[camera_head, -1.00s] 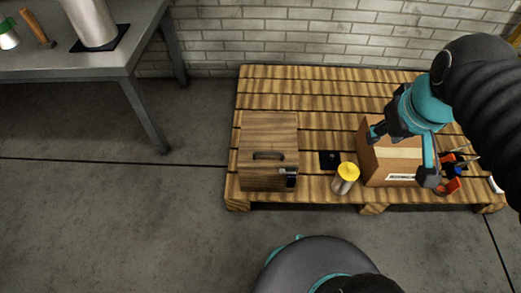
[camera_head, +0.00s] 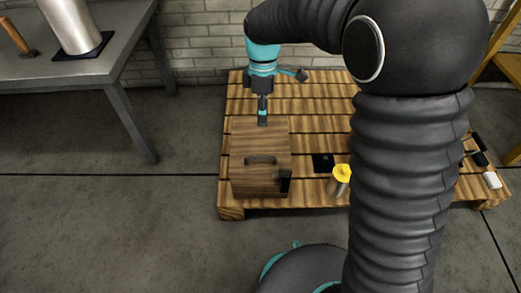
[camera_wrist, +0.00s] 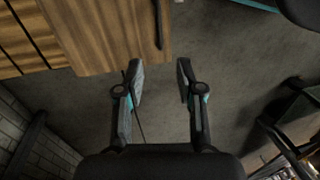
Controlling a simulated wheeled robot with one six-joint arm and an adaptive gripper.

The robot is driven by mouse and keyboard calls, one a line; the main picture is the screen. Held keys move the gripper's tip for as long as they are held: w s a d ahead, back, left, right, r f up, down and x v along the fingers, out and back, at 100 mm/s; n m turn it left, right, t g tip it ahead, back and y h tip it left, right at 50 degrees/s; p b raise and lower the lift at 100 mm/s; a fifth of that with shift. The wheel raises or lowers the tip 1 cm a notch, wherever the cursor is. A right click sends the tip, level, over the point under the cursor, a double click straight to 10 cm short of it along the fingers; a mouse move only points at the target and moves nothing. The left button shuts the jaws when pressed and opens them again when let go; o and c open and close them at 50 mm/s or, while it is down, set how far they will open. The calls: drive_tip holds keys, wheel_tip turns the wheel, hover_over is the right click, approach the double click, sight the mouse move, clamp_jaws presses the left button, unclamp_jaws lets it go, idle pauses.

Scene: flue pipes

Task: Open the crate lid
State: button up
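The wooden crate (camera_head: 250,140) stands at the left end of the pallet, with its lid down. My gripper (camera_head: 280,95) is over the crate's back edge in the head view. In the wrist view my gripper (camera_wrist: 161,68) is open, with nothing between its fingers. Contact with the crate cannot be told.
A yellow-topped canister (camera_head: 340,180) and a black pad (camera_head: 323,163) are right of the crate on the pallet (camera_head: 305,110). My arm hides much of the pallet's right side. A grey table (camera_head: 95,70) stands at the left. The floor in front is clear.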

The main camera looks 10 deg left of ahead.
drive_tip(key=f, duration=0.1)
drive_tip(key=b, duration=0.2)
hover_over(260, 152)
drive_tip(key=s, duration=0.4)
drive_tip(key=shift+n, duration=0.3)
drive_tip(key=f, duration=1.3)
drive_tip(key=shift+d+f, duration=0.1)
drive_tip(key=shift+d, duration=0.3)
clamp_jaws()
